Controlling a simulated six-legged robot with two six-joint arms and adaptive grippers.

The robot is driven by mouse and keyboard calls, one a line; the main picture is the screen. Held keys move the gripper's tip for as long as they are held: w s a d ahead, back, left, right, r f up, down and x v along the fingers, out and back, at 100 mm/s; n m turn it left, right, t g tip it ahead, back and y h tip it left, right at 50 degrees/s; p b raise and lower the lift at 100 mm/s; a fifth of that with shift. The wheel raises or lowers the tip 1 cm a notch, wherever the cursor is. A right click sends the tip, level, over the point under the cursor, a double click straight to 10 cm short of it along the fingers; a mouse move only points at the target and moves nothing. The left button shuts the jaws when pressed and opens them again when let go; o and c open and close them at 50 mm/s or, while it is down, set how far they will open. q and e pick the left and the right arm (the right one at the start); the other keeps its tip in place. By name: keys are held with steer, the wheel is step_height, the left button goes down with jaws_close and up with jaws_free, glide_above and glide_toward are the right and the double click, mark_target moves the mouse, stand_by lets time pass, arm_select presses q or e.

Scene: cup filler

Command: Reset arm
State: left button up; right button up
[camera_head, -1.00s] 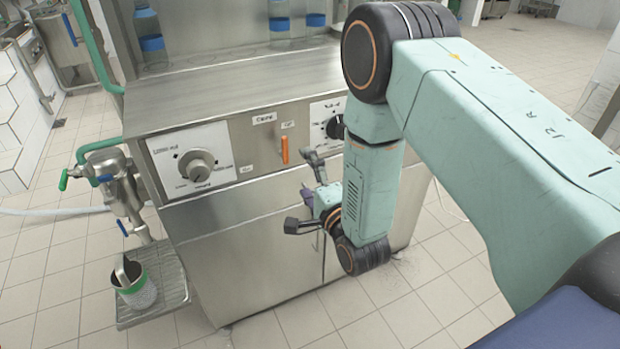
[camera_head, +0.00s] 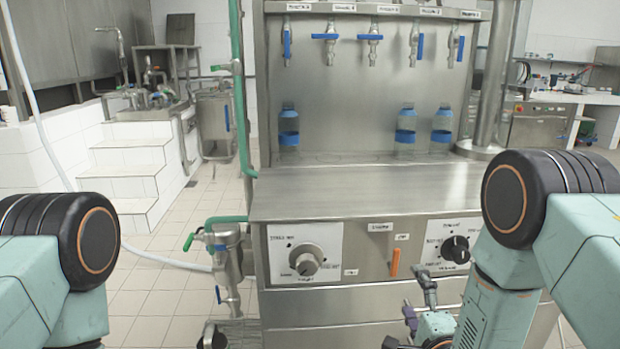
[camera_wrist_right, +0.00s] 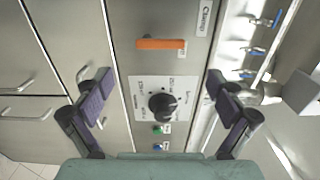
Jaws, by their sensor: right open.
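My right gripper (camera_head: 412,318) is low in front of the steel machine (camera_head: 360,195), at the bottom of the head view. In the right wrist view the gripper (camera_wrist_right: 161,95) is open, with its two purple-padded fingers wide apart and nothing between them. Beyond the fingers is the machine's front panel with a black knob (camera_wrist_right: 163,105) and an orange handle (camera_wrist_right: 160,44). The knob (camera_head: 456,249) and orange handle (camera_head: 395,263) also show in the head view. My left arm comes in at the left edge of the head view; its gripper is out of view.
A grey knob (camera_head: 306,262) is on the panel's left dial. Blue-marked bottles (camera_head: 405,128) stand on the machine under several blue-handled taps (camera_head: 369,40). A metal filler valve (camera_head: 226,265) with a green pipe stands at the machine's left. White steps (camera_head: 130,170) are at the back left.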

mark_target(396, 276)
steer(key=w, duration=0.9)
steer(key=shift+w+a, duration=0.15)
steer(key=shift+w, duration=0.15)
steer(key=shift+s, duration=0.1)
